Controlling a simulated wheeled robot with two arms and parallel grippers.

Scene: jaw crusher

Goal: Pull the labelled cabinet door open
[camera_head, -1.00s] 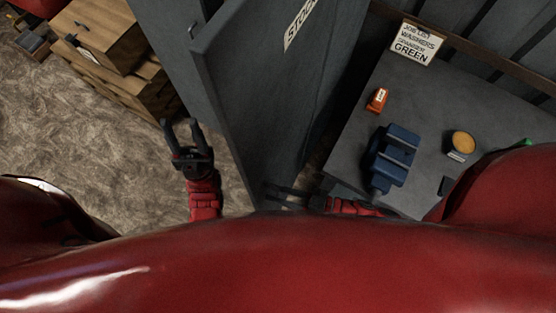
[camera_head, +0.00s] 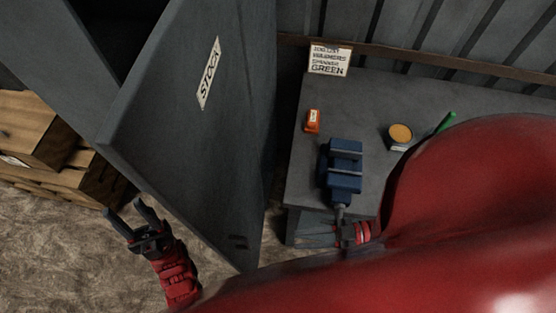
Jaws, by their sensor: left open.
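The grey cabinet door (camera_head: 185,140) carries a white STOCK label (camera_head: 209,74) and stands swung open. Dark space of the cabinet interior (camera_head: 105,30) shows to the left of the door's upper part. My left gripper (camera_head: 127,212) is open and empty, below and left of the door's lower left edge, apart from it, over the floor. My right gripper (camera_head: 318,232) is right of the door, by the near left corner of the workbench. Its fingers are dark and blend with the bench side, so their gap is unclear.
The workbench (camera_head: 270,190) on the right holds a blue vise (camera_head: 342,165), an orange item (camera_head: 313,120), a round tin (camera_head: 400,134) and a job list sign (camera_head: 329,60). Wooden crates (camera_head: 35,135) stand at left. Brown floor (camera_head: 60,230) is clear at lower left.

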